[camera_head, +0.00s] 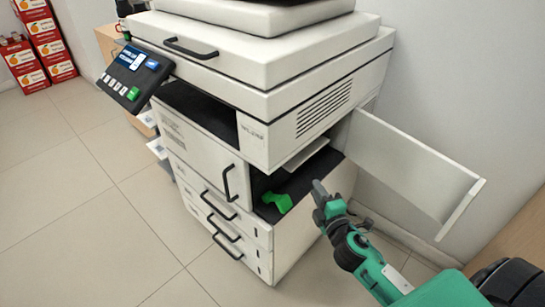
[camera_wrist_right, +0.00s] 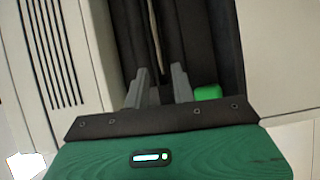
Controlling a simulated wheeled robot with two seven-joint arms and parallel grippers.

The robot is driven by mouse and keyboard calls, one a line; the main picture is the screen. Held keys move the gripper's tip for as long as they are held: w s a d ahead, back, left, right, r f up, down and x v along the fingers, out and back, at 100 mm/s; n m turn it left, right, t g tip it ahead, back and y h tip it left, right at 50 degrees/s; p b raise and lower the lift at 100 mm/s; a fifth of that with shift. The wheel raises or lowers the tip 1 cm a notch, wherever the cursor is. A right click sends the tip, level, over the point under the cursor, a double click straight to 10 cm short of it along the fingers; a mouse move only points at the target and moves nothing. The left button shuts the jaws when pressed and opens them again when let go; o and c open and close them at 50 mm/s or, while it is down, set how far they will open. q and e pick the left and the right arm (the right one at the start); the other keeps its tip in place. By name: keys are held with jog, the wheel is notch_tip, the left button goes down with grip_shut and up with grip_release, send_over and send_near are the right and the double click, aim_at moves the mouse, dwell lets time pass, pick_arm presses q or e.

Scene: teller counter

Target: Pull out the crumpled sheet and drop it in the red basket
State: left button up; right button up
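A white copier (camera_head: 290,230) stands with its side door (camera_head: 410,165) swung open to the right. A pale sheet (camera_head: 308,155) shows in the dark side opening, under the upper body; I cannot tell how crumpled it is. In the right wrist view a thin pale edge (camera_wrist_right: 155,32) runs down the dark slot ahead of the fingers, probably the same sheet. My right gripper (camera_head: 318,187) is at the opening, below and right of the sheet. In the wrist view its fingers (camera_wrist_right: 161,80) are apart with nothing between them. No red basket shows. My left gripper is not in view.
A green lever (camera_head: 277,201) sits in the opening, left of my right gripper; it also shows right of the fingers in the wrist view (camera_wrist_right: 207,93). The open door stands close to my right arm. Red cartons (camera_head: 45,45) are stacked far left. The tiled floor (camera_head: 80,220) at left is clear.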

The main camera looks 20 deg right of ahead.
aim_at(294, 162)
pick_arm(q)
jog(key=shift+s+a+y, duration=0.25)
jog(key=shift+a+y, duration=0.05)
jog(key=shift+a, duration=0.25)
pick_arm(e)
jog(key=w, duration=1)
jog(key=shift+w+d+r+n+y, duration=0.15)
jog(key=shift+w+d+n+y, duration=0.15)
jog(key=shift+w+d+n, duration=0.1)
jog(key=shift+c, duration=0.2)
grip_shut()
pick_arm(q)
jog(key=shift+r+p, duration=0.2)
jog(key=shift+p, duration=0.25)
pick_arm(e)
jog(key=shift+a+r, duration=0.1)
